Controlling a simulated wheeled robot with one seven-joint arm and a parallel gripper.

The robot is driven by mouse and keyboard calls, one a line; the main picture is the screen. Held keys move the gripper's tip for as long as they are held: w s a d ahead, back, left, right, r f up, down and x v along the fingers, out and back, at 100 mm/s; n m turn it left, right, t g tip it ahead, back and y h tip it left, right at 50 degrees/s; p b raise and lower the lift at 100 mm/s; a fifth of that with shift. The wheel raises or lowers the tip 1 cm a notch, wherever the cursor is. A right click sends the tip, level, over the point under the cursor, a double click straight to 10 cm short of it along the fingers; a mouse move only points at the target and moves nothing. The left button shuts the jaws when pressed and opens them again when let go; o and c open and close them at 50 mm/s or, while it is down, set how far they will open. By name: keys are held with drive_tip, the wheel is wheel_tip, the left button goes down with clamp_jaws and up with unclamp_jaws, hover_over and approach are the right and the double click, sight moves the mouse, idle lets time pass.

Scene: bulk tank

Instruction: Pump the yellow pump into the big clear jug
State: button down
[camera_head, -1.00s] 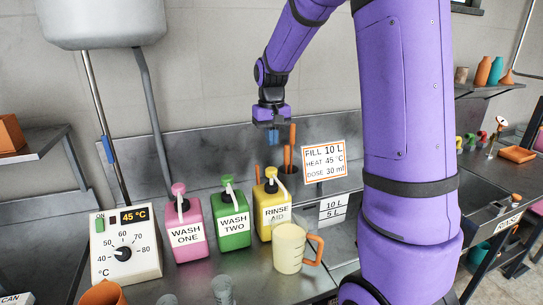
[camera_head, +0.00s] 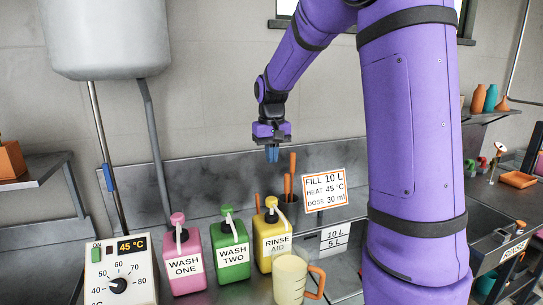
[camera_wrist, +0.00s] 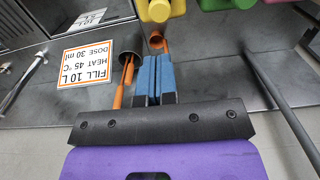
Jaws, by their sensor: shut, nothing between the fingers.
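The yellow pump bottle (camera_head: 272,243), labelled RINSE AID, stands on the counter with its yellow pump head (camera_head: 271,202) on top. Its yellow body also shows at the top edge of the wrist view (camera_wrist: 155,10). The big clear jug (camera_head: 289,279), pale and translucent with an orange handle, stands just in front of the yellow bottle; its base is cut off by the frame. I cannot make out the jug in the wrist view. My gripper (camera_head: 272,155) is shut and empty, pointing down in the air above the yellow pump head, clear of it.
Pink WASH ONE (camera_head: 185,265) and green WASH TWO (camera_head: 229,246) pump bottles stand left of the yellow one. A dark pot with orange-handled tools (camera_head: 289,198) stands behind it. The temperature box (camera_head: 119,269) is at the left. A sign (camera_head: 324,190) is on the right.

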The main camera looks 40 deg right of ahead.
sight(272, 198)
drive_tip(key=shift+w+d+r, duration=0.1)
drive_tip(key=shift+d+r, duration=0.1)
drive_tip(key=shift+r, duration=1)
wheel_tip(272, 198, down, 14)
idle(0.4)
